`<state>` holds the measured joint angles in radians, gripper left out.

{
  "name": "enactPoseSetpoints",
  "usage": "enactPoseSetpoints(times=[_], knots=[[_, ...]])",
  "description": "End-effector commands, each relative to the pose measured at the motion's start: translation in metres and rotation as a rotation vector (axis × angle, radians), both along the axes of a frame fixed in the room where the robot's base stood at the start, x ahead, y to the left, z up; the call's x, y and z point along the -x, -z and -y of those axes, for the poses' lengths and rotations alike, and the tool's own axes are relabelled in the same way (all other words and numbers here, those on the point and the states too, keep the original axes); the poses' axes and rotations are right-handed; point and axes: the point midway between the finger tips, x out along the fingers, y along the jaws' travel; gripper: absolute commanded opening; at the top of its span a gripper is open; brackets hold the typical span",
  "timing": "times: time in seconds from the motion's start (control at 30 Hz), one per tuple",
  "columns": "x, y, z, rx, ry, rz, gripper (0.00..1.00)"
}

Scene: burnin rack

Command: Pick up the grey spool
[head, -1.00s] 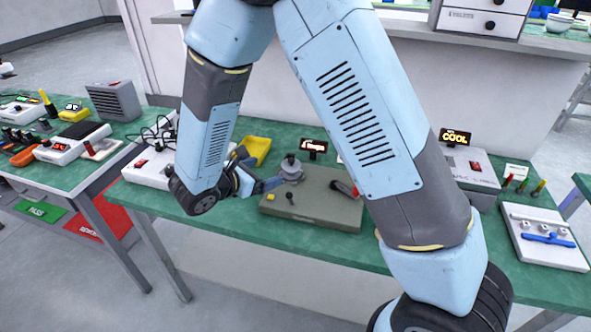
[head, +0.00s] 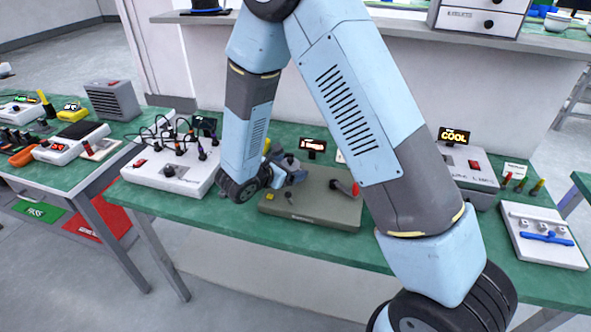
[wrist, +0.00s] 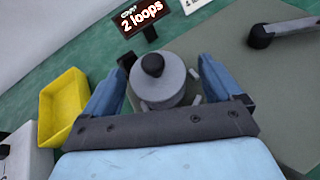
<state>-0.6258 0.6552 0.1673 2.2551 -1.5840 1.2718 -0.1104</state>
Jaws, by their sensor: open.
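The grey spool (wrist: 158,88) has a round flange and a dark knob on top. It sits at the edge of the grey-green board (head: 318,205), upright as far as I can see. In the wrist view my gripper (wrist: 163,70) is open, with one blue finger on each side of the spool and gaps still visible between. I cannot tell how far the fingers reach down its sides. In the head view my gripper (head: 284,172) is at the board's back left, and the spool is largely hidden there.
A yellow bin (wrist: 62,105) stands left of my gripper in the wrist view. A small "2 loops" sign (wrist: 142,17) stands behind the spool. The board carries a dark-ended lever (head: 345,188). A white box with cables (head: 172,170) lies left of my wrist.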

Motion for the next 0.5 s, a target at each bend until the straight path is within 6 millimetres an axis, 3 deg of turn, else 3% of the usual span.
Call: enactPoseSetpoints(times=[0.33,0.5], knots=[[-0.0056,0.0029,0.0049,0.000,0.000,0.000,0.92],[-0.0057,0.0028,0.0052,-0.001,0.000,0.001,0.77]])
